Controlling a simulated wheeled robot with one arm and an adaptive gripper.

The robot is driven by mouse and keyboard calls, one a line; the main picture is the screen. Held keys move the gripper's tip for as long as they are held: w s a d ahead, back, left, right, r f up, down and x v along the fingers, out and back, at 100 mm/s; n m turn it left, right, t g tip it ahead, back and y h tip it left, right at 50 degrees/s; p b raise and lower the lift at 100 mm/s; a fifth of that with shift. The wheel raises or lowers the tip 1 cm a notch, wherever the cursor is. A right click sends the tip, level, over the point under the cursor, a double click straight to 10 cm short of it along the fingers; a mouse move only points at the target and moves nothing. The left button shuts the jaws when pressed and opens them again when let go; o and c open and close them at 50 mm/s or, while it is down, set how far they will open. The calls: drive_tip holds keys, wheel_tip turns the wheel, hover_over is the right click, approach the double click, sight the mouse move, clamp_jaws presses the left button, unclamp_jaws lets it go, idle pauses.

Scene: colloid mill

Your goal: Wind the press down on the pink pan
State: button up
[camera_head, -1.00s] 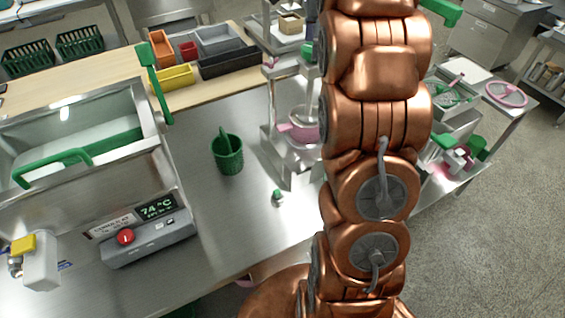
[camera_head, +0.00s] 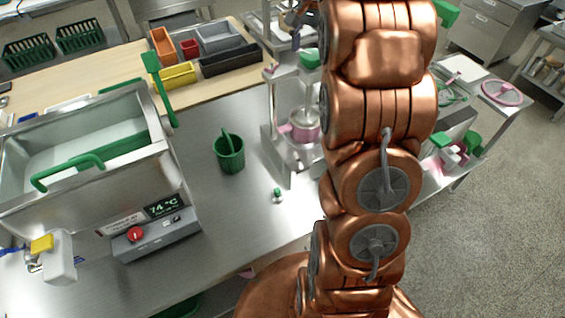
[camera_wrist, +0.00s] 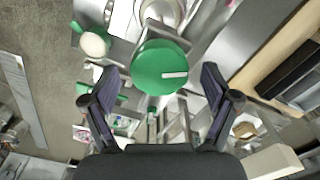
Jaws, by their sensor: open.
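The press (camera_head: 275,115) is a metal frame on the steel table, partly hidden behind my arm. The pink pan (camera_head: 303,130) sits low in it, under a pale upright cylinder. The press's green knob (camera_head: 309,58) is on top. In the wrist view the round green knob (camera_wrist: 160,68), with a white mark, lies between the spread fingers of my gripper (camera_wrist: 158,88). My gripper is open and holds nothing. I cannot tell its exact height above the knob. In the head view only a dark part of it shows at the top edge, above the knob.
A steel bath (camera_head: 85,160) with a control box (camera_head: 155,235) is at left. Coloured bins (camera_head: 180,74) stand behind. A side table holds a pink-rimmed ring (camera_head: 503,92).

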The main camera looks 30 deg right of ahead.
sight(312, 53)
drive_tip(key=n+p, duration=0.3)
drive_tip(key=shift+r+n, duration=0.15)
drive_tip(key=shift+n, duration=0.15)
drive_tip(key=shift+b, duration=0.3)
drive_tip(key=shift+w+r+b, duration=0.1)
drive_tip(key=shift+r+b, duration=0.75)
drive_tip(key=shift+r, duration=1.1)
drive_tip(key=shift+r+b, duration=0.55)
drive_tip(key=shift+r, duration=1.25)
drive_tip(key=shift+s+a+f+n+b, duration=0.1)
drive_tip(key=shift+s+a+f+b, duration=0.1)
drive_tip(key=shift+a, duration=0.25)
drive_tip(key=shift+s+a+f+n+b, duration=0.1)
drive_tip(key=shift+s+a+f, duration=0.1)
drive_tip(key=shift+a, duration=0.2)
drive_tip(key=shift+s+a+f+n+b, duration=0.1)
drive_tip(key=shift+s+a+f, duration=0.1)
drive_tip(key=shift+a, duration=0.25)
drive_tip(key=s+a+f+n+g+b, duration=0.1)
drive_tip(key=s+a+f+n+b, duration=0.5)
drive_tip(key=s+a+f, duration=1.1)
drive_tip(key=shift+s+a+b, duration=0.6)
drive_tip(key=shift+s+a, duration=0.2)
drive_tip(key=shift+s, duration=0.4)
